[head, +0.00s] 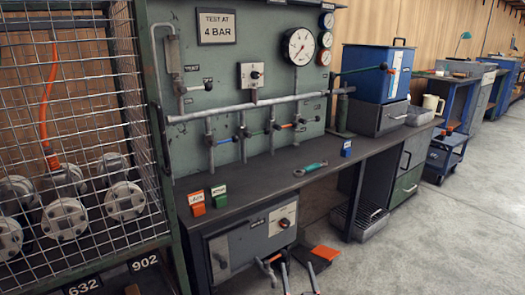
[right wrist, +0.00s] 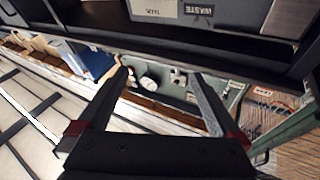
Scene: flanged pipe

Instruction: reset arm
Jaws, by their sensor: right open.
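My right gripper (head: 296,268) is low at the bottom edge of the head view, in front of the workbench and below its top. In the right wrist view my right gripper (right wrist: 160,74) has its two dark fingers spread wide, with nothing between them. Behind the fingers the picture is tilted and shows the bench and panel partly. My left gripper is not seen in either view.
The dark workbench (head: 265,188) carries a green wrench (head: 310,169), small orange and green blocks, and a blue block. A grey-green pipe panel (head: 230,80) stands behind. A wire cage (head: 80,120) holds flanged parts at left. Open floor (head: 450,230) lies right.

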